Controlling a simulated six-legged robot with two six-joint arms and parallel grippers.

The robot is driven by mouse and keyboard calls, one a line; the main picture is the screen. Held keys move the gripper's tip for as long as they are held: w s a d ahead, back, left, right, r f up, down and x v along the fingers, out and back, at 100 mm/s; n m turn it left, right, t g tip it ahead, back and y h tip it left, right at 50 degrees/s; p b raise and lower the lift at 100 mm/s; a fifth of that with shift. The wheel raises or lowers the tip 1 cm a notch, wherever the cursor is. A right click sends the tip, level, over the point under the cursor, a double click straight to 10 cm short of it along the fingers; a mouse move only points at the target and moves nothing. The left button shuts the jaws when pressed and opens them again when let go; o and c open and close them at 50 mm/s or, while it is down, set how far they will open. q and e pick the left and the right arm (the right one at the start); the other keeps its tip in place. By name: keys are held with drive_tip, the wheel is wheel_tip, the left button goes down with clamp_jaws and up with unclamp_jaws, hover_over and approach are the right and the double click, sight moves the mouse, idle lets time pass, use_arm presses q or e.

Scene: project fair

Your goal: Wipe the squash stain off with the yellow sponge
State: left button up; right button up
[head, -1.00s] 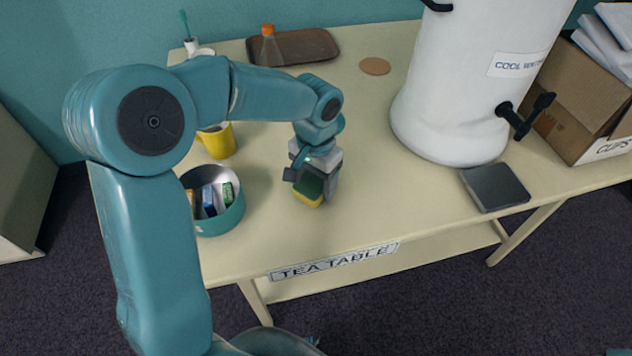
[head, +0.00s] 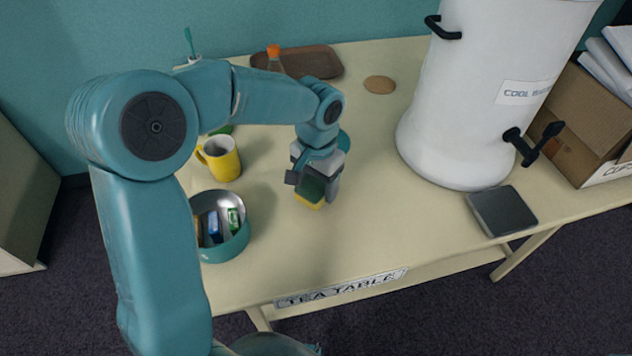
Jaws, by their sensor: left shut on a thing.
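My left gripper (head: 316,178) is shut on the yellow sponge (head: 309,203), which has a dark green top layer. The sponge is held low over the middle of the tea table (head: 360,225), at or just above its surface; I cannot tell whether it touches. No squash stain shows clearly on the bare tabletop; it may be hidden under the sponge or behind my left arm. My right gripper is not in view.
A teal tin (head: 226,243) with small packets and a yellow mug (head: 221,160) stand left of the gripper. A white drinks urn (head: 455,120), a dark drip tray (head: 503,211) and a cardboard box (head: 580,115) are on the right. A brown tray (head: 315,62), an orange-capped bottle (head: 274,52) and a round coaster (head: 379,85) lie behind.

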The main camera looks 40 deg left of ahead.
use_arm(q)
drive_tip(key=shift+w+a+r+p, duration=0.1)
drive_tip(key=shift+w+r+p, duration=0.05)
drive_tip(key=shift+r+p, duration=0.4)
drive_tip(key=shift+w+a+r+p, duration=0.1)
drive_tip(key=shift+r+p, duration=0.25)
drive_tip(key=shift+r, duration=0.25)
drive_tip(key=shift+s+d+r+p, duration=0.1)
drive_tip(key=shift+r+p, duration=0.35)
drive_tip(key=shift+r, duration=0.2)
drive_tip(key=shift+s+d+r+p, duration=0.1)
drive_tip(key=shift+r+p, duration=0.3)
drive_tip(key=shift+r, duration=0.2)
drive_tip(key=shift+w+a+r, duration=0.15)
drive_tip(key=shift+a+r, duration=0.05)
drive_tip(key=shift+d, duration=0.1)
